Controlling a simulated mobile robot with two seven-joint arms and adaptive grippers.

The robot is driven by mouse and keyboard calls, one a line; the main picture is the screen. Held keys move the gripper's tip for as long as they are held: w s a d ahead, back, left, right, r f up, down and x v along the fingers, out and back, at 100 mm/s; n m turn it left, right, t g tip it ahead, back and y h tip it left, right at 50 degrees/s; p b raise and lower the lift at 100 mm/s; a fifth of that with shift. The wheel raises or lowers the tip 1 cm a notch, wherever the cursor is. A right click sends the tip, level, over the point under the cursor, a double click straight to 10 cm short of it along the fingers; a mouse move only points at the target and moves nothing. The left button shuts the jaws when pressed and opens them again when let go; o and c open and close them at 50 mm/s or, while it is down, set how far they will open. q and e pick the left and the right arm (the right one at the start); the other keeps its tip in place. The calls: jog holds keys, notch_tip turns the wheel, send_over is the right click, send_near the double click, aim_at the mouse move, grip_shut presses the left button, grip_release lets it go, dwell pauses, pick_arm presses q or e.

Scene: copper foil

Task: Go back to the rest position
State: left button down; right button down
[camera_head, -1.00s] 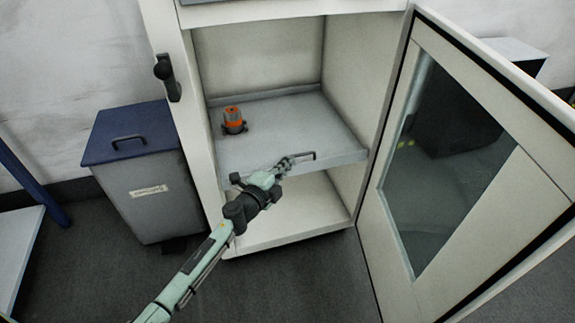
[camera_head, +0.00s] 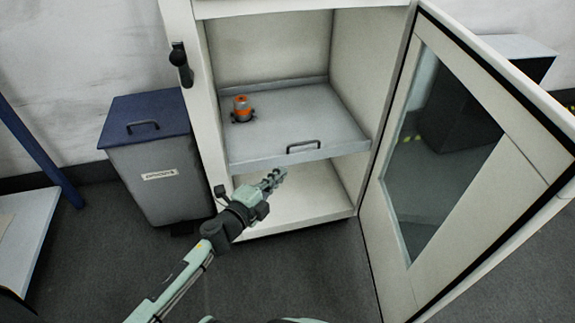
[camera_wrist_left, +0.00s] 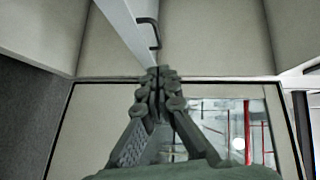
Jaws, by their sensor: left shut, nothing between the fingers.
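My left gripper (camera_head: 276,178) comes in from the left of the head view on its pale green arm. It is shut and empty, in front of the open cabinet and just below the handle (camera_head: 303,147) of the sliding shelf. It is apart from the handle. In the left wrist view its fingers (camera_wrist_left: 158,75) are together with nothing between them, and the dark handle (camera_wrist_left: 149,30) shows beyond them. My right gripper is not in view.
An orange and grey device (camera_head: 242,110) stands on the grey shelf (camera_head: 320,115) inside the cabinet. The windowed cabinet door (camera_head: 500,185) stands open to the right. A grey bin (camera_head: 160,180) with a blue lid stands left. A white-topped table (camera_head: 25,225) is at far left.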

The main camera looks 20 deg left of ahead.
pick_arm(q)
jog(key=s+a+f+n+g+y, duration=0.45)
jog(key=s+a+n+y, duration=0.35)
jog(key=n, duration=0.3)
jog(key=s+d+f+n+g+h, duration=0.1)
jog(key=s+f+n+g, duration=0.2)
jog(key=s, duration=0.6)
jog(key=s+d+f+n+g+h, duration=0.1)
jog(key=s+f+n+g+h, duration=0.1)
jog(key=s+f+g, duration=0.3)
jog(key=s+f+n, duration=0.1)
jog(key=s, duration=0.3)
jog(key=shift+s+d, duration=0.15)
jog(key=shift+d, duration=0.1)
jog(key=shift+d+g, duration=0.1)
jog(key=shift+g, duration=0.15)
